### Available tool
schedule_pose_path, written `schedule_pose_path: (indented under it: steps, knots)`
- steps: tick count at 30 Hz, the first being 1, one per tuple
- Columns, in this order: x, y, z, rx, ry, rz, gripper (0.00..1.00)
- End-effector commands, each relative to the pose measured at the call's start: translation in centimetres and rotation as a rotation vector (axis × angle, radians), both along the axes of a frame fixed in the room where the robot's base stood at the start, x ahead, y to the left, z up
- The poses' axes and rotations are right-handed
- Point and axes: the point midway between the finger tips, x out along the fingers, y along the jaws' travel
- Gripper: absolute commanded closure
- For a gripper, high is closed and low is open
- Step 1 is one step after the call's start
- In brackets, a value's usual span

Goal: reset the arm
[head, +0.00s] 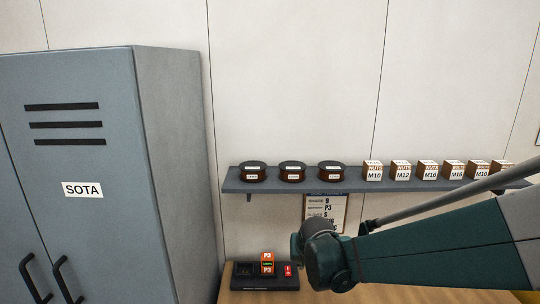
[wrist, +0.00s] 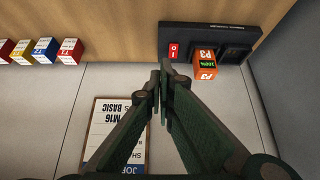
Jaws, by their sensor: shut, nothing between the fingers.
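My gripper (wrist: 160,80) shows in the wrist view with its two green fingers closed together at the tips and nothing between them. The fingers are in front of the wall and the job sheet (wrist: 103,125), short of the bench. In the head view my arm reaches in from the right, over the bench and below the shelf; the fingers cannot be made out there. A dark charger (head: 250,283) sits on the bench with an orange battery (head: 267,262) marked P3 upright in it. The battery also shows in the wrist view (wrist: 205,70), right of the fingertips.
A grey cabinet (head: 172,150) marked SOTA stands at left. A wall shelf (head: 345,184) holds dark round tins (head: 292,172) and several labelled boxes (head: 400,171). Coloured blocks (wrist: 45,51) stand on the wooden bench (wrist: 100,20). The charger has a red switch (head: 288,270).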

Motion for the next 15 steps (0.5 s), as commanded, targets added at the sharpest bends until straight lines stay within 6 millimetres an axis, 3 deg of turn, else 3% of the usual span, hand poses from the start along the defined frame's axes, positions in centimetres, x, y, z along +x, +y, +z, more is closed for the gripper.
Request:
schedule_pose_path:
  steps: [15]
  knots:
    - [-7.4,-3.9,3.5,0.001,0.000,-0.001,1.00]
